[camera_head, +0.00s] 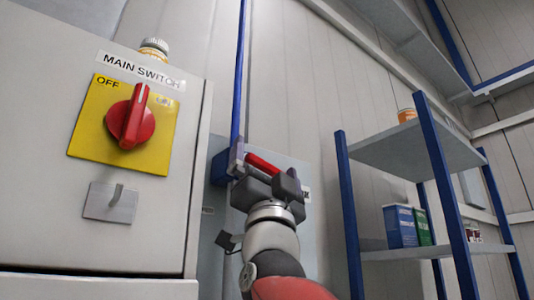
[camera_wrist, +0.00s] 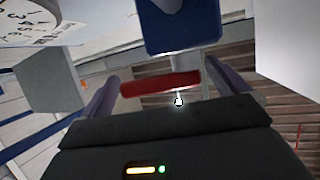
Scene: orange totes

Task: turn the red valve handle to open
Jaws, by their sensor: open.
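The red valve handle (camera_head: 262,163) is a short bar in front of the wall, beside a blue valve body (camera_head: 220,166) at the foot of a thin blue pipe. My gripper (camera_head: 264,176) is just below and in front of the handle and partly covers it. In the wrist view the handle (camera_wrist: 160,84) lies crosswise between the two spread fingers of my gripper (camera_wrist: 159,72), its ends close to them. I cannot tell whether they touch. The blue valve body (camera_wrist: 180,25) shows above it. My gripper is open.
A grey cabinet (camera_head: 50,215) with a red rotary main switch (camera_head: 130,120) on a yellow plate stands close at left. A blue-framed shelf (camera_head: 402,152) with boxes stands at right. The blue pipe (camera_head: 239,75) runs up the wall.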

